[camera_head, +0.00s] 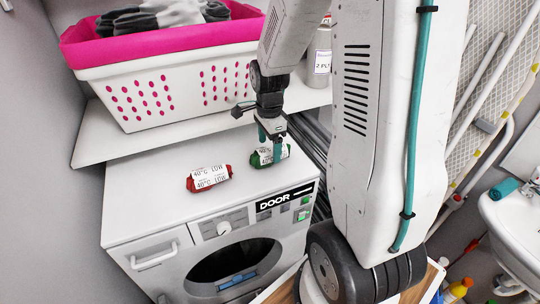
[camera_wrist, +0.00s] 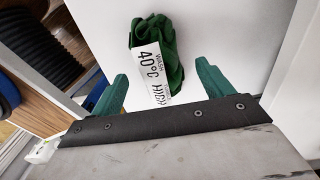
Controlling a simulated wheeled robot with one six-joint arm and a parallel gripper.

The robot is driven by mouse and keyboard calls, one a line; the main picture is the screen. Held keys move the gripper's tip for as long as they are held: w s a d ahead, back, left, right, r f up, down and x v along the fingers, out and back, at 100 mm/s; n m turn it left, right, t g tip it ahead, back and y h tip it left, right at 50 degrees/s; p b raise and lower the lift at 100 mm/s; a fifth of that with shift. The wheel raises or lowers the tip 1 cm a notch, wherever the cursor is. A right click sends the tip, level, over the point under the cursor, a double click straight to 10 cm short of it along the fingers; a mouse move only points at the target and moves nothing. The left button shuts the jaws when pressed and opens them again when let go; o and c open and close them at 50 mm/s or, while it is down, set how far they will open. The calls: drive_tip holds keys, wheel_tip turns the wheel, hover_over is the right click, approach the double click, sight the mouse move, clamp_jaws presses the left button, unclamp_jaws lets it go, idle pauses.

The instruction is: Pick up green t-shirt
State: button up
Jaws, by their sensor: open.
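The green t-shirt (camera_head: 264,157) is a small rolled bundle with a white paper band, lying on top of the white dryer (camera_head: 150,200) near its right side. In the wrist view the green t-shirt (camera_wrist: 172,40) lies just beyond my fingertips, with its white label reaching between the fingers. My gripper (camera_head: 272,140) is above the bundle, pointing down; its two green fingers (camera_wrist: 160,85) are spread apart with nothing clamped between them. In the head view the fingers partly cover the bundle. I cannot tell whether they touch it.
A similar red bundle (camera_head: 209,179) with a white band lies to the left on the dryer top. A white and pink basket (camera_head: 140,92) of clothes stands on the shelf (camera_head: 90,150) behind. A sink (camera_head: 515,225) is at the right.

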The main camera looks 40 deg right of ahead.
sight(269, 152)
drive_tip(key=shift+f, duration=1.9)
drive_tip(key=c, duration=1.1)
drive_tip(key=shift+r, duration=0.15)
